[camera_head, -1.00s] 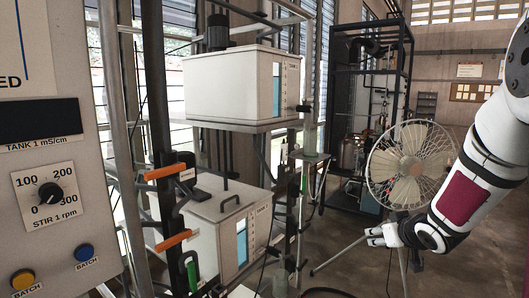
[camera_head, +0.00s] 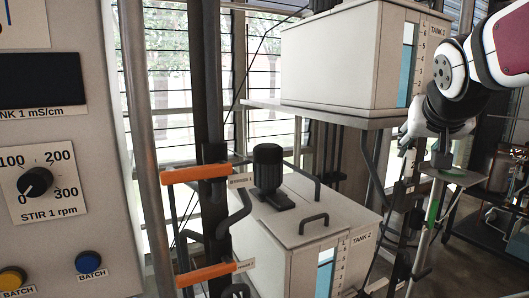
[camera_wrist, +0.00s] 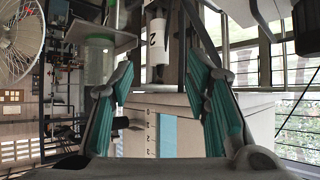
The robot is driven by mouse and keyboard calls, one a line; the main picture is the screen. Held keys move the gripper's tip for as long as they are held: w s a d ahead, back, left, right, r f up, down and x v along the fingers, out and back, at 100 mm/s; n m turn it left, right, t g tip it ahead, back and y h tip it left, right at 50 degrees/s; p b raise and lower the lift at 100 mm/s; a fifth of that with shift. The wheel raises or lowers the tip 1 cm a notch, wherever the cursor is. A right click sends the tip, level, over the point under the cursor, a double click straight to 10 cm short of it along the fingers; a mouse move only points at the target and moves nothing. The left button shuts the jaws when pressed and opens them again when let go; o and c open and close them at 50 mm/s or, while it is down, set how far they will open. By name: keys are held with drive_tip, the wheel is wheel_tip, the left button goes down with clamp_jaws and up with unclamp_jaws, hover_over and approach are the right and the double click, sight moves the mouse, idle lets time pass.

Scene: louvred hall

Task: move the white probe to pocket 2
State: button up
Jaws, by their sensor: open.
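My gripper (camera_head: 407,143) is at the right in the head view, beside a small shelf plate and just right of the upper tank. In the wrist view, my gripper (camera_wrist: 161,66) has its teal-padded fingers spread wide, with nothing held between them. A white cylinder marked 2 (camera_wrist: 157,45) stands between and beyond the fingertips; I cannot tell whether it is the white probe or a marked holder. In the head view my gripper and dark rods crowd this spot, and I cannot make out the white probe or pocket 2 for certain.
The small plate (camera_head: 455,176) is close by my gripper, with a clear tube (camera_wrist: 99,68) under it in the wrist view. The upper tank (camera_head: 345,62) and lower tank (camera_head: 300,222) stand left of it. Orange handles (camera_head: 196,173) and a control panel (camera_head: 35,130) are further left.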

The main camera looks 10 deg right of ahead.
sight(410, 160)
drive_tip(key=shift+b+x, duration=1.9)
drive_tip(key=shift+x, duration=3.05)
drive_tip(key=shift+f, duration=0.1)
drive_tip(key=shift+s, duration=0.1)
clamp_jaws()
